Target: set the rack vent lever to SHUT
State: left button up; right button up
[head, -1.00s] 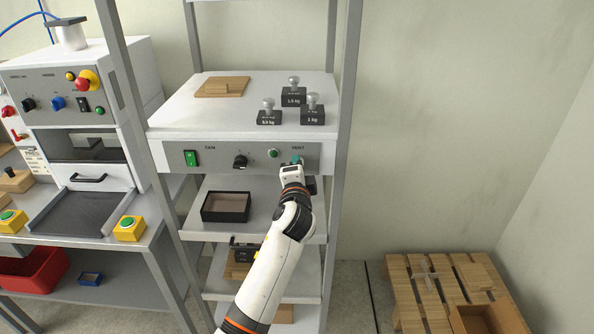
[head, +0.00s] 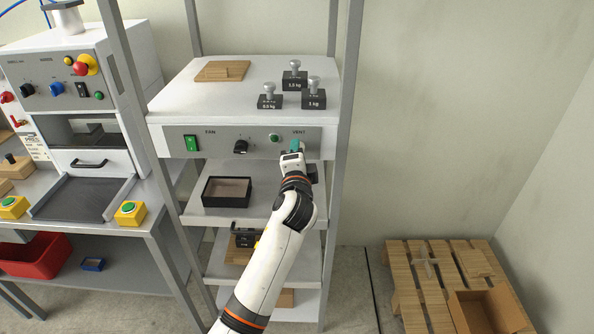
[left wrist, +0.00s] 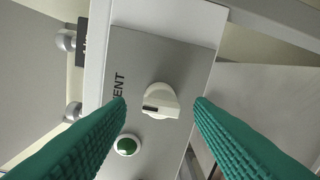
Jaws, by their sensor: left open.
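The vent lever is a small cream-white knob (left wrist: 161,100) with a dark mark on one side, on the grey panel of the rack (head: 221,141). The printed VENT label (head: 299,132) is above it in the head view. In the left wrist view my left gripper (left wrist: 161,102) is open, its green ribbed fingers on either side of the knob with gaps showing. In the head view my left gripper (head: 296,147) is at the panel's right end and hides the lever. I cannot read a SHUT mark. My right gripper is not in view.
A round green button (head: 274,138) sits just left of the lever. Further left are a black knob (head: 241,147) and a green FAN switch (head: 192,143). Weights (head: 314,98) stand on the shelf above. A grey rack post (head: 342,170) rises close to the right.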

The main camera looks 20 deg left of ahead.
pick_arm(q)
jog(key=b+v, duration=0.1)
jog(key=v, duration=0.9)
jog(key=shift+s+b, duration=0.25)
jog(key=shift+b, duration=0.1)
jog(key=shift+d, duration=0.1)
